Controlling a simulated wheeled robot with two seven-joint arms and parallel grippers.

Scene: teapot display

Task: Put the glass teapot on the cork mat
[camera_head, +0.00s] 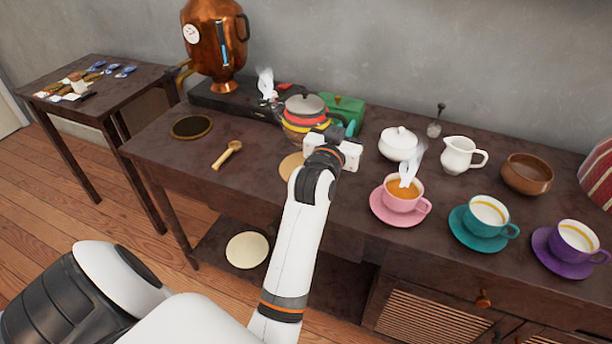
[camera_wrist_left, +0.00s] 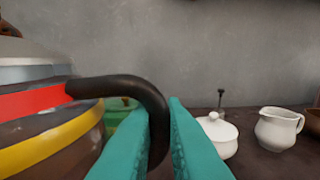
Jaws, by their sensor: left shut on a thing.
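The glass teapot (camera_head: 305,110) has red, yellow and grey bands, with a wisp of steam at its spout side. In the left wrist view the teapot (camera_wrist_left: 45,125) fills the left edge, and its black handle (camera_wrist_left: 152,98) passes between the teal fingers. My left gripper (camera_head: 332,140) is shut on that handle. A round tan mat (camera_head: 289,167), which looks like the cork mat, lies on the table just in front of the teapot, partly hidden by my arm. I cannot tell whether the teapot is lifted. My right gripper is not in view.
A copper urn (camera_head: 213,45) stands behind left, and a green box (camera_head: 346,108) behind the teapot. A dark round mat (camera_head: 191,127) and wooden spoon (camera_head: 227,155) lie left. A white sugar bowl (camera_head: 398,145) and pink cup (camera_head: 400,197) stand close on the right.

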